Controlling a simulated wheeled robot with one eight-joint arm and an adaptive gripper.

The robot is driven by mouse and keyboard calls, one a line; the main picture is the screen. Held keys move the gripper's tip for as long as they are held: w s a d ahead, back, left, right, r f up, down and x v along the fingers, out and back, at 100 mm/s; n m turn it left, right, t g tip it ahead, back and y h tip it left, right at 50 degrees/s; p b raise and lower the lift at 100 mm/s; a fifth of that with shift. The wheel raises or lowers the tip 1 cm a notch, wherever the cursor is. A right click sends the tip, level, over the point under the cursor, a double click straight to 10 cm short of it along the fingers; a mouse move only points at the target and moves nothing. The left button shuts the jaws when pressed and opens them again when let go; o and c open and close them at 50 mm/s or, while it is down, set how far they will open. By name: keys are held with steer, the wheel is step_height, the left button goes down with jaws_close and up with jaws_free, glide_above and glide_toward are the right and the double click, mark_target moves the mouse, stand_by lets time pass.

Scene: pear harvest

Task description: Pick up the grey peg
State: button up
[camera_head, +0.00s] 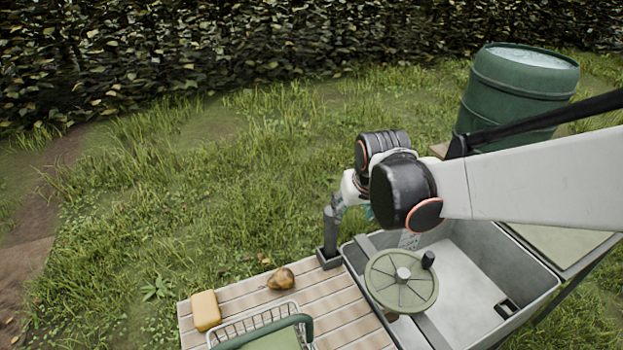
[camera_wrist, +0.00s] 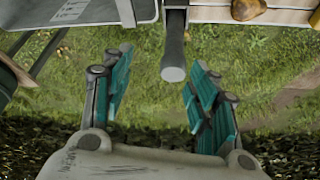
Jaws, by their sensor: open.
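The grey peg (camera_wrist: 173,62) stands upright from a dark square holder at the edge of the sink unit. In the head view the peg (camera_head: 331,232) is left of the basin, partly covered at its top by my wrist. My gripper (camera_wrist: 160,66) is open and empty. In the wrist view its two teal fingers lie either side of the peg, with the peg's round end showing in the gap. No contact shows. In the head view my gripper is mostly hidden behind my arm; only a bit of teal (camera_head: 367,213) shows.
A grey basin (camera_head: 458,290) with a green handwheel (camera_head: 388,285) is right of the peg. A slatted bench (camera_head: 343,312) holds a brownish pear (camera_head: 281,279), a yellow block (camera_head: 206,311) and a wire basket (camera_head: 238,327). A green barrel (camera_head: 510,95) stands behind. Grass lies to the left.

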mark_target(330, 223)
steer(key=shift+g, duration=0.3)
steer(key=w+a+f, duration=0.1)
steer(key=w+f, duration=0.1)
steer(key=f, duration=0.1)
steer(key=w+a+f, duration=0.1)
steer(key=w+f, duration=0.1)
steer(key=f, duration=0.1)
steer(key=w+a+f, duration=0.1)
steer(key=w+f, duration=0.1)
steer(key=f, duration=0.1)
steer(key=shift+w+a+f, duration=0.2)
steer(key=shift+w+f, duration=0.1)
steer(key=shift+w, duration=0.05)
steer(key=shift+w+a+b+x, duration=0.15)
steer(key=shift+b+x, duration=0.35)
steer(key=shift+x, duration=0.85)
steer(key=shift+w+a+b+x, duration=0.15)
steer(key=shift+b+x, duration=0.3)
steer(key=shift+x, duration=0.85)
steer(key=shift+r, duration=0.1)
steer(key=shift+s, duration=0.1)
jaws_close()
